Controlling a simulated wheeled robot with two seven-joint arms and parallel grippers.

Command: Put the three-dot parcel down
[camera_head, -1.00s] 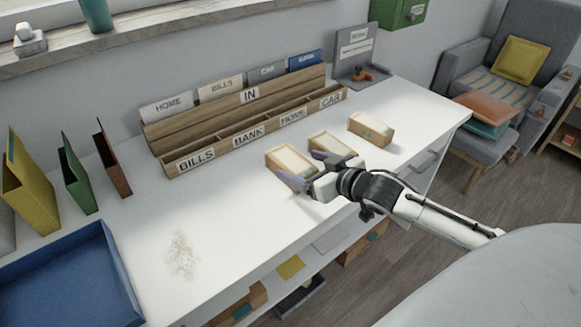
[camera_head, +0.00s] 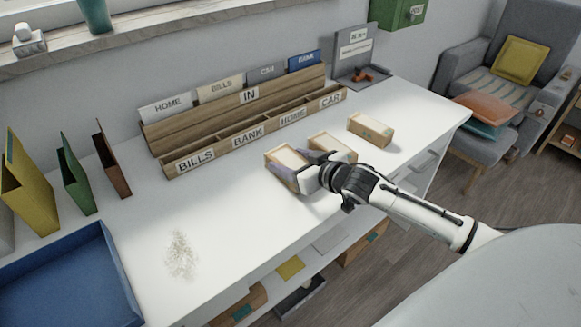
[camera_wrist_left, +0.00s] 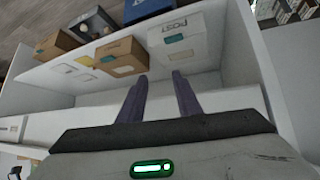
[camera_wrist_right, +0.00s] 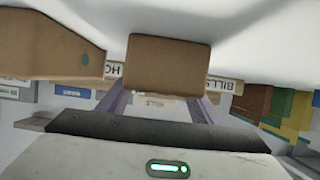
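A pale-topped, brown-sided parcel (camera_head: 287,158) stands on the white desk in front of the sorter, the leftmost of three alike. In the right wrist view its brown end (camera_wrist_right: 168,65) fills the space between the fingers. My right gripper (camera_head: 301,168) has one purple finger along each side of it. The fingertips are hidden, and I cannot tell whether they press on it. No dot marks are readable. My left gripper (camera_wrist_left: 160,98) is open and empty, facing the lower shelf; it is outside the head view.
Two more parcels, the middle one (camera_head: 332,145) and the right one (camera_head: 371,130), stand close by on the right. The wooden sorter (camera_head: 215,147) is behind, with labelled slots. A blue tray (camera_head: 122,268) lies at the left. The desk's left front is clear apart from a speckled patch.

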